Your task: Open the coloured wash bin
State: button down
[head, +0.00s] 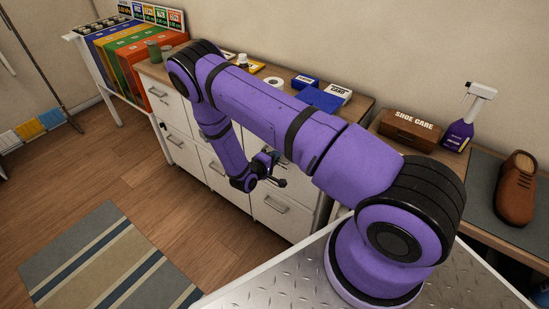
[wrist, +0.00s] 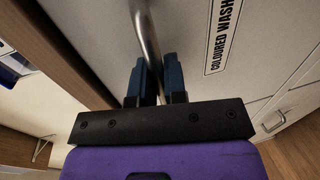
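The coloured wash bin (wrist: 193,38) is a pale front panel with a "COLOURED WASH" label (wrist: 224,35). Its grey metal bar handle (wrist: 146,35) runs down between the two dark blue fingers of my gripper (wrist: 161,82) in the wrist view. The fingers are close together, one on each side of the bar, and look shut on it. In the head view my gripper (head: 271,168) is at the front of the white cabinet (head: 215,163), below the wooden top. My purple arm hides part of the cabinet, and the bin's label cannot be read there.
Other bin fronts with bar handles (head: 276,204) are beside and below. The wooden top carries blue boxes (head: 322,99) and a paper roll (head: 273,83). A striped rug (head: 105,262) lies on the wooden floor, which is clear in front of the cabinet.

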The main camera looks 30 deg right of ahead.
jog(key=f+v, duration=0.2)
jog(key=v, duration=1.1)
jog(key=a+f+v, duration=0.1)
jog(key=f+v, duration=0.2)
jog(key=v, duration=1)
jog(key=shift+s+a+f, duration=0.2)
jog(key=shift+s+f, duration=0.15)
jog(key=shift+s, duration=0.1)
jog(key=c, duration=1.2)
grip_release()
jog(key=v, duration=1.1)
